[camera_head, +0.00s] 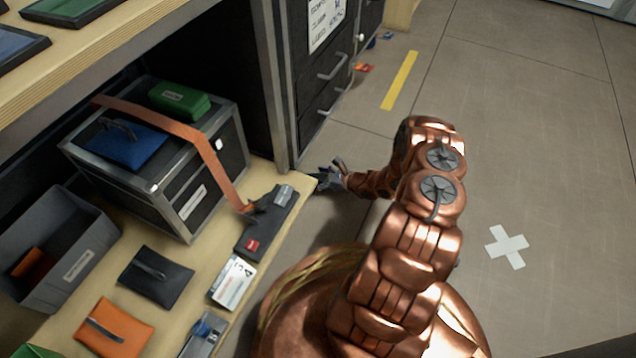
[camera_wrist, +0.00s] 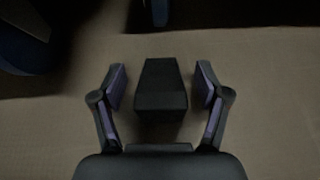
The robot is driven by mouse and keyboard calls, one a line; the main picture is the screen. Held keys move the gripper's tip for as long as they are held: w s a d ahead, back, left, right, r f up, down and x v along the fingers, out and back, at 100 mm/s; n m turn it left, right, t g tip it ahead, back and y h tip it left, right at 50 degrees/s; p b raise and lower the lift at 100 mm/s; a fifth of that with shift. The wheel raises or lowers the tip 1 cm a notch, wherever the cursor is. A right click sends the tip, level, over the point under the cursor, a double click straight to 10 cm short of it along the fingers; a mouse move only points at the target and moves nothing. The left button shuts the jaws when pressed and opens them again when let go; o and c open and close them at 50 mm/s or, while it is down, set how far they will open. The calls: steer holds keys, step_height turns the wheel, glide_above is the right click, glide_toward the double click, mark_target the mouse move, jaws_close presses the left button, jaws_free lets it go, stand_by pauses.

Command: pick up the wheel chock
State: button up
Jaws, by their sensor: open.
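The wheel chock (camera_wrist: 160,86) is a dark, nearly black wedge-shaped block, narrower at its far end, on a brownish floor in the wrist view. My gripper (camera_wrist: 161,88) is open, with one finger on either side of the chock and a small gap showing on both sides. In the head view my gripper (camera_head: 331,174) is beside the corner of the wooden shelf, partly covered by its edge. I cannot make out the chock in the head view.
The wooden shelf (camera_head: 212,262) beside my gripper carries a black case (camera_head: 205,185), pouches, a grey bin (camera_head: 84,245) and small devices. A dark drawer cabinet (camera_head: 318,95) stands behind it. The floor on the right is clear, with a white tape cross (camera_head: 507,247).

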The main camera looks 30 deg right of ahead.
steer(key=c, duration=1.4)
steer(key=shift+r, duration=0.15)
